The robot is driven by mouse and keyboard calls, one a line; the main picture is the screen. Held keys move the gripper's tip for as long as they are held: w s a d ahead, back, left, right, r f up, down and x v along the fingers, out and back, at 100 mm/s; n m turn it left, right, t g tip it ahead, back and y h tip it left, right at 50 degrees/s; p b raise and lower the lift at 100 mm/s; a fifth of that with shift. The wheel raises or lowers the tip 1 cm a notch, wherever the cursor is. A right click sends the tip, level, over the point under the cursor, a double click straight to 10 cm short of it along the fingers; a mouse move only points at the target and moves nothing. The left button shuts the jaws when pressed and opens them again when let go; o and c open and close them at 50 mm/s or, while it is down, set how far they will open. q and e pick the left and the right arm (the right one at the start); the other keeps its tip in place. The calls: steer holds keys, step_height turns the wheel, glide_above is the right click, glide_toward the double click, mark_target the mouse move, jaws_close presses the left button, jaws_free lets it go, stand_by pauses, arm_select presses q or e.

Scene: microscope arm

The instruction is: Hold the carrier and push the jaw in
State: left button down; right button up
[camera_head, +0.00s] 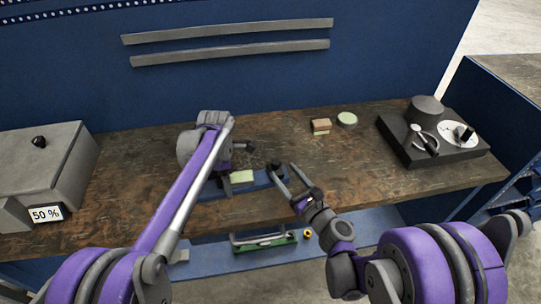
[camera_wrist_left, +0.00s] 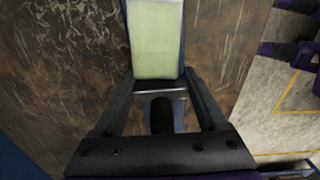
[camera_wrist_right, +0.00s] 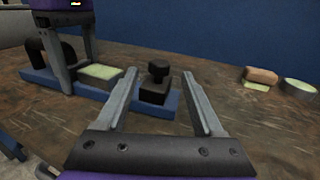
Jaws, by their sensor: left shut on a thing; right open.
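A long blue base (camera_head: 210,191) lies along the front of the bench. It bears a pale green pad (camera_head: 243,176), which is also in the left wrist view (camera_wrist_left: 156,40) and the right wrist view (camera_wrist_right: 100,72). A black jaw with a knob (camera_wrist_right: 155,85) sits at the base's right end. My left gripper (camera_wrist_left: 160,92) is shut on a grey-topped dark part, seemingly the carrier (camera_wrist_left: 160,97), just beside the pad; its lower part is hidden. My right gripper (camera_wrist_right: 160,74) is open and empty, its fingers pointing at the jaw from the front right.
A brown block (camera_head: 320,126) and a round green-topped tin (camera_head: 347,119) stand farther back. A grey box (camera_head: 45,165) with a "50 %" sign is at left. A green-and-grey tool (camera_head: 264,242) lies below the front edge.

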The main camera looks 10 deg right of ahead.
mark_target(274, 160)
steer(key=x, duration=0.9)
steer(key=shift+s, duration=0.1)
jaws_close()
stand_by(1.1)
